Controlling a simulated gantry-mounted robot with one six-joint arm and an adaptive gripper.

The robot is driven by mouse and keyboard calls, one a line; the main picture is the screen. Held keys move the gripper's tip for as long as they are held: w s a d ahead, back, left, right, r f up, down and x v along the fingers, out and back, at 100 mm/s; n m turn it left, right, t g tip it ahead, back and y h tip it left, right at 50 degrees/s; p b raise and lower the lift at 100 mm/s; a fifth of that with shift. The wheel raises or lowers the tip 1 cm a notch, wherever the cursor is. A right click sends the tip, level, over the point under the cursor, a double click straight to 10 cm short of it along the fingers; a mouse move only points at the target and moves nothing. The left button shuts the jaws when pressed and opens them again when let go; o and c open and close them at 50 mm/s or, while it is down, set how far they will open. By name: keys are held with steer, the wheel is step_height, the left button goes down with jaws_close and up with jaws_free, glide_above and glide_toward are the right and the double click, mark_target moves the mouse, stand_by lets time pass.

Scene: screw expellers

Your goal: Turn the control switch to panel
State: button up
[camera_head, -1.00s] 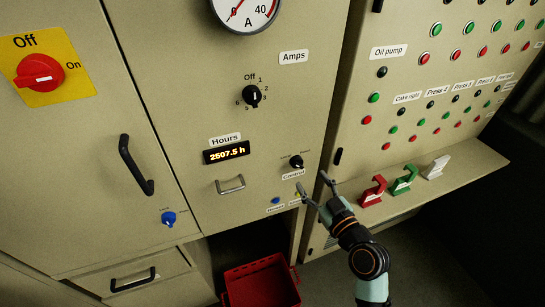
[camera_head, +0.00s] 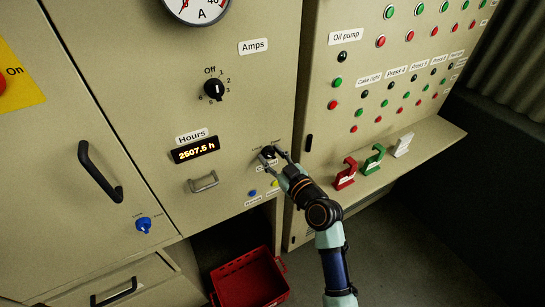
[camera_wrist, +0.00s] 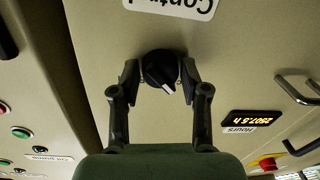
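The control switch is a round black knob (camera_wrist: 160,70) with a white pointer mark, in the middle of the wrist view. The mark points to the lower right there. Its label "Control" (camera_wrist: 172,4) appears upside down at the top edge. My gripper (camera_wrist: 160,68) has one finger on each side of the knob, with narrow gaps seeming to remain, so it looks open around it. In the head view my gripper (camera_head: 269,154) is at the cabinet front over the knob and partly hides it and its label.
The hours display (camera_head: 195,149) and a metal handle (camera_head: 203,182) are left of my gripper. A blue button (camera_head: 252,192) and a yellow one sit just below. Red (camera_head: 345,175), green and white hooked pieces stand on the ledge to the right. A red crate (camera_head: 250,282) is below.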

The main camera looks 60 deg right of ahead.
steer(key=c, duration=0.6)
steer(key=shift+m, duration=0.4)
steer(key=m, duration=0.5)
steer(key=shift+m, duration=0.3)
steer(key=m+h+p, duration=0.1)
steer(key=m+p, duration=0.1)
steer(key=m, duration=0.5)
steer(key=shift+w+a, duration=0.1)
steer(key=m+p, duration=0.2)
steer(key=m, duration=0.3)
steer(key=shift+m, duration=0.3)
steer(key=o, duration=1.1)
